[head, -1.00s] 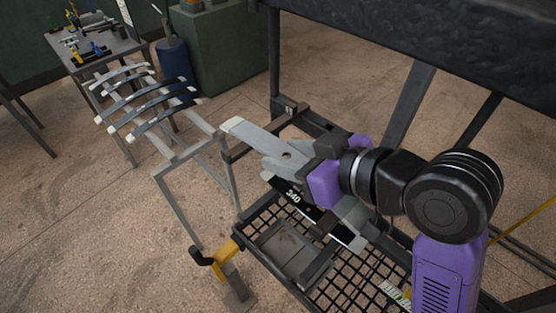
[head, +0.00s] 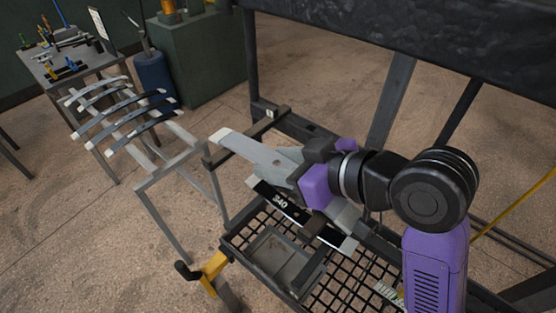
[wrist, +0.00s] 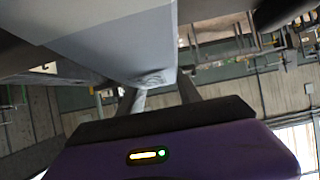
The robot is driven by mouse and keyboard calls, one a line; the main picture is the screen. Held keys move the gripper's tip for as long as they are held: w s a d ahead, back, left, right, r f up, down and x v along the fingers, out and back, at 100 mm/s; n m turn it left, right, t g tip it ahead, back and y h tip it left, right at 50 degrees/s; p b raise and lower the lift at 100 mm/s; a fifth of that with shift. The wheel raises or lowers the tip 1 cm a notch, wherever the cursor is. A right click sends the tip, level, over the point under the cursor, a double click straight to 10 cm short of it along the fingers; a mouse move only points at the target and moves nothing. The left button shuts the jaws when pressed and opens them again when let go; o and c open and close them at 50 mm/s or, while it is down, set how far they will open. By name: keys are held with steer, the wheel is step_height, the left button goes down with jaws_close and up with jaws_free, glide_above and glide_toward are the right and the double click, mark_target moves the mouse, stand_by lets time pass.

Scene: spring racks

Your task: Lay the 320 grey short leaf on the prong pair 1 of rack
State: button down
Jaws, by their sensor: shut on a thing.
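A grey leaf (head: 242,148) is held in my gripper (head: 293,172), its pale-tipped end pointing to the far left. Its number is not readable. In the wrist view the grey leaf (wrist: 120,50) spans the top, with my gripper's fingers (wrist: 160,98) at it. A rack-like stand (head: 168,165) on the left carries several curved grey and dark leaves (head: 120,115). The held leaf is to the right of these and apart from them in the picture. I cannot make out which prong pair is number 1.
A black leaf marked 340 (head: 318,226) is below my gripper, above a mesh shelf (head: 345,280) with a grey tray (head: 280,258). A dark frame post (head: 400,95) and beam (head: 400,30) stand behind. A tool table (head: 75,65) and green cabinet (head: 205,60) are at the back left.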

steer(key=c, duration=0.7)
jaws_free()
steer(key=shift+r, duration=0.1)
steer(key=shift+c, duration=0.2)
steer(key=shift+d, duration=0.1)
steer(key=b+v, duration=0.1)
steer(key=v, duration=0.6)
steer(key=shift+s+d+r, duration=0.1)
steer(key=shift+s+d, duration=0.1)
steer(key=shift+s, duration=0.05)
steer(key=shift+d, duration=0.1)
